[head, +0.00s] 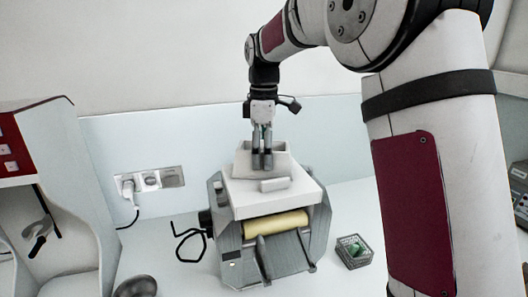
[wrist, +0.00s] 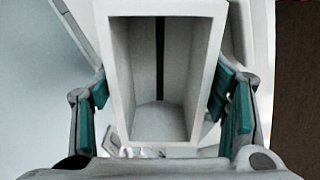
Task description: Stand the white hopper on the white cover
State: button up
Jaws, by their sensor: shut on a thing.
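The white hopper (head: 281,160), an open-topped box, is held by my gripper (head: 262,160) at the white cover (head: 245,205) on top of the mill. My gripper is shut on the hopper. In the wrist view I look down into the empty hopper (wrist: 160,122), with the green-padded fingers on either side of it. The hopper looks upright over the back part of the cover. I cannot tell whether its base touches the cover. A small white block (head: 274,184) is on the cover in front of the hopper.
The grey mill body (head: 318,222) with a yellowish roller (head: 276,223) stands under the cover. A black crank (head: 188,240) sticks out left. A small dark tray with a green item (head: 354,250) lies right. A wall socket (head: 150,181) with a plug is behind left.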

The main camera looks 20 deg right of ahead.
jog(key=o, duration=1.3)
jog(key=shift+f, duration=0.1)
notch_tip(320, 180, up, 12)
jog(key=b, duration=0.3)
jog(key=s+m+t, duration=0.2)
jog(key=s+m, duration=0.2)
jog(key=s, duration=0.5)
jog(key=s+f+m+t, duration=0.1)
jog(key=s+f+m, duration=0.2)
jog(key=s, duration=0.3)
jog(key=s+f+m+t, duration=0.1)
jog(key=s+f+m, duration=0.2)
jog(key=s+f, duration=0.2)
jog(key=s+f+m+t, duration=0.1)
jog(key=s+f+m, duration=0.2)
jog(key=s, duration=0.6)
jog(key=shift+f, duration=0.8)
